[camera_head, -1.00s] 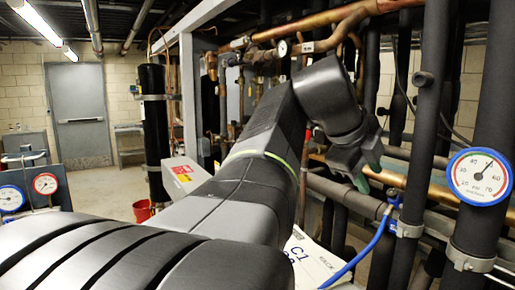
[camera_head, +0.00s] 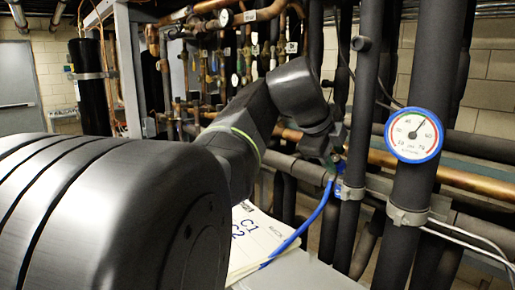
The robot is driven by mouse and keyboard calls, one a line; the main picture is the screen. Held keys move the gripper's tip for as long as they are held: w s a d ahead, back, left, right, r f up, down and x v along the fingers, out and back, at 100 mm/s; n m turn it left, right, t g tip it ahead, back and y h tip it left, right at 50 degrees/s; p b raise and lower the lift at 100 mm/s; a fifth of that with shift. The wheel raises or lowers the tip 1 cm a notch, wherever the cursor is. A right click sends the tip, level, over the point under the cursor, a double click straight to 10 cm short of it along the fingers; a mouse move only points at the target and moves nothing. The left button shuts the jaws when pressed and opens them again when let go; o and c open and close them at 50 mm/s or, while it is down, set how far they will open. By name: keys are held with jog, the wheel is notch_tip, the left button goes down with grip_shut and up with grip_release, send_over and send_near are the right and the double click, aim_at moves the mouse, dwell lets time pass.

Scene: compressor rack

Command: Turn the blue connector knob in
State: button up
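The blue connector knob (camera_head: 341,168) shows as a small blue piece at the top end of a blue hose (camera_head: 308,221), beside a dark vertical pipe. My gripper (camera_head: 333,160) is dark and small in this view, with its fingertips at the connector. It overlaps the connector in the picture. I cannot tell whether the fingers touch it or are around it. The gap between the fingers is hidden, so open or shut does not show.
A round blue-rimmed gauge (camera_head: 414,135) is on the thick insulated pipe (camera_head: 405,215) at right. A paper pad marked C1 and C2 (camera_head: 262,240) lies below my arm on a grey surface (camera_head: 310,275). Copper pipes (camera_head: 455,178) run behind the dark vertical pipes.

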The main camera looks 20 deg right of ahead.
jog(key=shift+s+a+r+n+p, duration=0.15)
jog(key=shift+r+n+p, duration=0.3)
jog(key=shift+n, duration=0.25)
jog(key=shift+f+n, duration=0.35)
jog(key=shift+n, duration=0.85)
jog(key=n+p, duration=0.1)
jog(key=n, duration=0.2)
jog(key=shift+n+p, duration=0.45)
jog(key=shift+n, duration=1.35)
jog(key=shift+c, duration=0.5)
jog(key=c, duration=0.6)
